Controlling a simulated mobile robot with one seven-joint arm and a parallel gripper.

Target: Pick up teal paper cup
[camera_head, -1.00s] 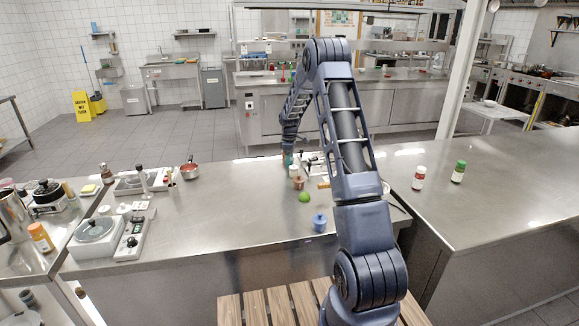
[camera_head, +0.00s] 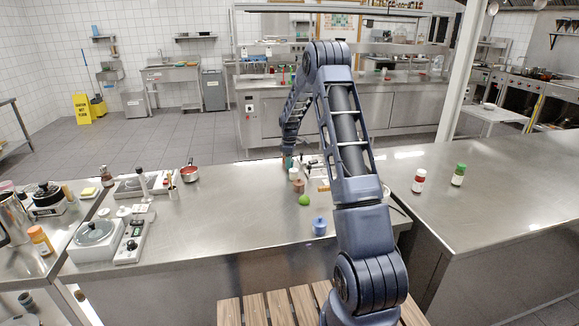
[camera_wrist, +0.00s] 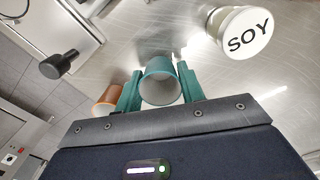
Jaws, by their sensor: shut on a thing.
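The teal paper cup (camera_wrist: 160,88) is between the two teal fingers of my gripper (camera_wrist: 160,92) in the wrist view. Its open mouth faces the camera, and a finger presses against each side. In the head view my gripper (camera_head: 288,160) is at the far edge of the steel counter, small and partly hidden by my arm. I cannot tell from these views whether the cup's base touches the counter.
A white container marked SOY (camera_wrist: 243,32) stands close to the right of my gripper. An orange-brown cup (camera_wrist: 108,100) is just left of the fingers. A black knob-like thing (camera_wrist: 58,65) is further left. A green lime (camera_head: 304,199) and a blue jar (camera_head: 319,225) stand nearer on the counter.

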